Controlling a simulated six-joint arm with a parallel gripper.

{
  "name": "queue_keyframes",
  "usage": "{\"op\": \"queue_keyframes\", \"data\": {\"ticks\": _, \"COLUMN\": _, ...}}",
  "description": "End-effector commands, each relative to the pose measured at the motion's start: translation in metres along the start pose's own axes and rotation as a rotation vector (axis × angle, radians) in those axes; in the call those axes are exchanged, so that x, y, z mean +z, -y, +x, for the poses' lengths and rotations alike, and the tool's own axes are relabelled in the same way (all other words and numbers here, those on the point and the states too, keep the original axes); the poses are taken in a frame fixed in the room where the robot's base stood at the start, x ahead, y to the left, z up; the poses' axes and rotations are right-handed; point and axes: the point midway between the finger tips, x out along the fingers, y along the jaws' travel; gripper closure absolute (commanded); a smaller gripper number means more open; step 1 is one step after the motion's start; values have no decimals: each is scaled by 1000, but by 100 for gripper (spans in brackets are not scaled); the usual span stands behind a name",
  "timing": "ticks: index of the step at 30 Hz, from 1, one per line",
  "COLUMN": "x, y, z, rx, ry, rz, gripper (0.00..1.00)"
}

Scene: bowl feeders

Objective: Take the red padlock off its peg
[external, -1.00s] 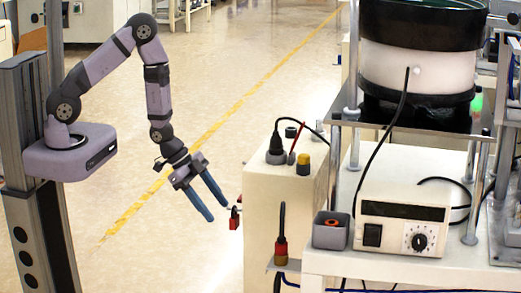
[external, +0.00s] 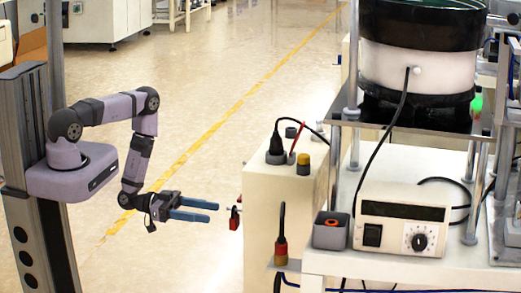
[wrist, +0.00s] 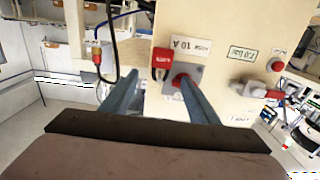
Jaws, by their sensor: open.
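The red padlock (external: 234,223) hangs at the left side of the cream machine box, below a short peg (external: 236,208). In the wrist view the padlock (wrist: 165,58) shows near the upper middle, beside a grey plate with a red knob (wrist: 181,80). That view looks upside down, with the padlock's body above its shackle. My gripper (external: 213,211) is open and empty, its blue fingers roughly level and pointing right towards the padlock. A small gap separates the fingertips from it. How the shackle sits on the peg is too small to tell.
The cream box (external: 262,220) stands right of the padlock. In the wrist view another red fitting (wrist: 272,94) sits right of the padlock. Open floor lies left of the box.

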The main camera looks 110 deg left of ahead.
Motion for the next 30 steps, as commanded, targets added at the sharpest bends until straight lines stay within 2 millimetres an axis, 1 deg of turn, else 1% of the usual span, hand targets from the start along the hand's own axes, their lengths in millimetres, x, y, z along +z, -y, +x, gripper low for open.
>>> {"op": "queue_keyframes", "data": {"ticks": 5, "x": -1, "y": 0, "z": 1, "rx": -1, "ry": -7, "rz": -1, "gripper": 45}}
{"op": "queue_keyframes", "data": {"ticks": 13, "x": -2, "y": 0, "z": 18, "rx": 0, "ry": -6, "rz": 0, "gripper": 45}}
{"op": "queue_keyframes", "data": {"ticks": 21, "x": -2, "y": 0, "z": 24, "rx": -1, "ry": -5, "rz": 0, "gripper": 45}}
{"op": "queue_keyframes", "data": {"ticks": 25, "x": -4, "y": 0, "z": 36, "rx": 2, "ry": -5, "rz": 1, "gripper": 45}}
{"op": "queue_keyframes", "data": {"ticks": 30, "x": -6, "y": 1, "z": 56, "rx": 3, "ry": -6, "rz": 1, "gripper": 45}}
